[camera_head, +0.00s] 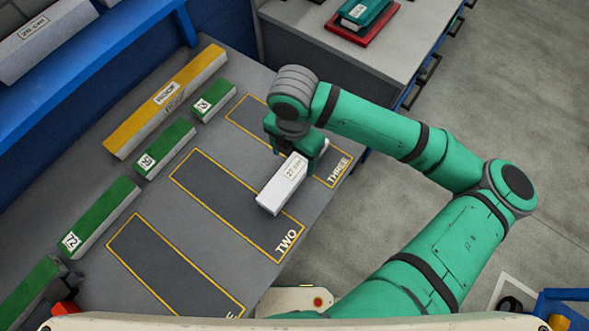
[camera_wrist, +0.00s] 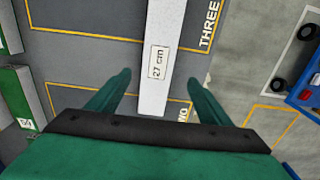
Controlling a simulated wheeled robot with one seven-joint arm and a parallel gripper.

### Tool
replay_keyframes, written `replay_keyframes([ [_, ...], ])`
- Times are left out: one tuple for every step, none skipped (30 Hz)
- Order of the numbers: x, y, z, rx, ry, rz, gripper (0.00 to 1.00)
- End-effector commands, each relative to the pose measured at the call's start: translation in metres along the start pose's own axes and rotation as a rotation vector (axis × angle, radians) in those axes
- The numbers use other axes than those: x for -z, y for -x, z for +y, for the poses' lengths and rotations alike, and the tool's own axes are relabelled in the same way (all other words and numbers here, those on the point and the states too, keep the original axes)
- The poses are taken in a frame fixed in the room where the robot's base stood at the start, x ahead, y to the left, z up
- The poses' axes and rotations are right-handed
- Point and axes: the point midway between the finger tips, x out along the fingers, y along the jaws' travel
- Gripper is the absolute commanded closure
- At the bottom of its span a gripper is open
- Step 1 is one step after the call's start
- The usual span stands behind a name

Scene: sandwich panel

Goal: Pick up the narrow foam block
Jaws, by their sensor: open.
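A long white block (camera_head: 281,188) labelled 27 cm lies on the grey table between the outlined areas TWO and THREE, overlapping the edge of TWO. It also shows in the wrist view (camera_wrist: 165,25), running up out of the picture, with its lower end in sight. My gripper (camera_head: 296,160) is open over the far part of the block and hides some of it. In the wrist view its two fingers (camera_wrist: 159,79) stand on either side of the block, with a gap on each side. I cannot tell how far down they reach beside it.
Green-topped blocks (camera_head: 165,148) and a yellow-topped block (camera_head: 165,100) marked ROOF line the table's left side. Outlined area TWO (camera_head: 225,200) is largely bare. A grey cabinet with a red tray (camera_head: 352,38) stands behind. Open floor lies to the right.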

Motion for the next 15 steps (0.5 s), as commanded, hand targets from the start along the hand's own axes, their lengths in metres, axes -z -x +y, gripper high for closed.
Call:
replay_keyframes([
  [0.0,-0.008,0.0,0.001,-0.002,0.002,0.27],
  [0.0,-0.013,-0.001,0.001,-0.003,0.003,0.27],
  [0.0,-0.019,-0.001,0.001,-0.005,0.002,0.27],
  [0.0,-0.024,-0.001,0.0,-0.006,0.003,0.27],
  [-0.001,-0.028,-0.001,0.0,-0.006,0.003,0.27],
  [-0.001,-0.033,-0.001,0.0,-0.006,0.002,0.27],
  [-0.001,-0.036,-0.001,-0.001,-0.006,0.002,0.27],
  [-0.001,-0.039,-0.001,-0.001,-0.006,0.002,0.27],
  [-0.001,-0.042,-0.001,-0.001,-0.006,0.001,0.27],
  [-0.001,-0.043,-0.001,-0.001,-0.006,0.001,0.27],
  [-0.001,-0.045,0.0,-0.001,-0.006,0.001,0.27],
  [-0.001,-0.046,0.0,-0.001,-0.006,0.001,0.27],
  [-0.002,-0.048,0.0,-0.001,-0.007,0.001,0.27],
  [-0.002,-0.05,0.0,-0.001,-0.007,0.001,0.27],
  [-0.003,-0.054,0.001,-0.001,-0.007,0.001,0.27],
])
